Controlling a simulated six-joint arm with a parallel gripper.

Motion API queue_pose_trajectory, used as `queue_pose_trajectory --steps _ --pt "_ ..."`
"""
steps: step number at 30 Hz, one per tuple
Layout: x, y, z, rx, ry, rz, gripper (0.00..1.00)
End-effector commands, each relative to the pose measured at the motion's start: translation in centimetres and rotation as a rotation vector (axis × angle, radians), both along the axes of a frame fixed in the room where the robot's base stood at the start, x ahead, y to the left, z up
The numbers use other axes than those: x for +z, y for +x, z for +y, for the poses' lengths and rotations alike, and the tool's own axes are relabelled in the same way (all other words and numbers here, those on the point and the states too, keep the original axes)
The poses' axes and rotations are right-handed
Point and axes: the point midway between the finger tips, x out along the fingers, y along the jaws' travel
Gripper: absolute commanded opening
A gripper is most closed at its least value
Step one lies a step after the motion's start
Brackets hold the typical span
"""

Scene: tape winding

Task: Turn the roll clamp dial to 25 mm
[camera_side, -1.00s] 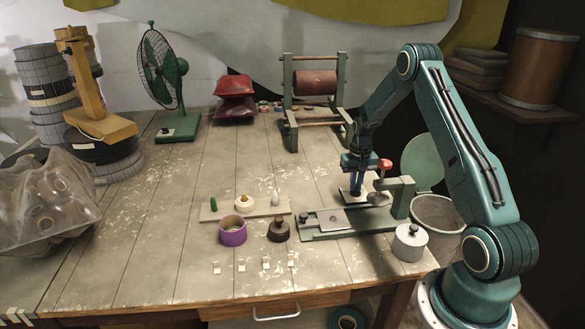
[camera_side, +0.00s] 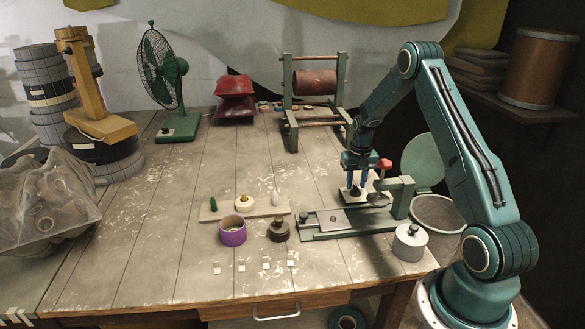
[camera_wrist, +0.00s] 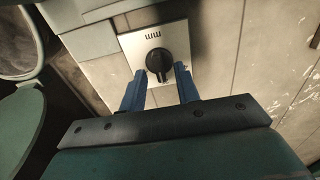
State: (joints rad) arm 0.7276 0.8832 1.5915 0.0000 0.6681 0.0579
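The dial (camera_wrist: 158,62) is a round black knob with a raised grip on a pale plate (camera_wrist: 186,50) marked "mm" in the wrist view. No value can be read there. In the side view the dial (camera_side: 355,193) is a small dark shape under my gripper, beside the green roll clamp (camera_side: 400,200) with its red-topped screw (camera_side: 384,164). My gripper (camera_wrist: 159,72) points at the dial with its two blue fingers apart, one on each side of it. It looks open. I cannot tell whether either finger touches the knob. My gripper (camera_side: 356,184) is low over the plate in the side view.
The clamp's upright and screw stand close on the right of my gripper. A grey weight (camera_side: 410,242), a dark round pot (camera_side: 279,231) and a purple roll (camera_side: 232,230) stand nearer the front. A wooden stand with a roller (camera_side: 315,82) is behind. The table's left middle is clear.

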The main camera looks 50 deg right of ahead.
Motion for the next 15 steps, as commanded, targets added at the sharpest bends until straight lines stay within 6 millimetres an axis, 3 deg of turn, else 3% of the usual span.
queue_pose_trajectory --steps 8,15 --pt "3.3 0.1 -0.1 0.000 -0.004 -0.004 0.32" --pt "7.4 0.1 -0.1 0.000 -0.004 -0.004 0.32"
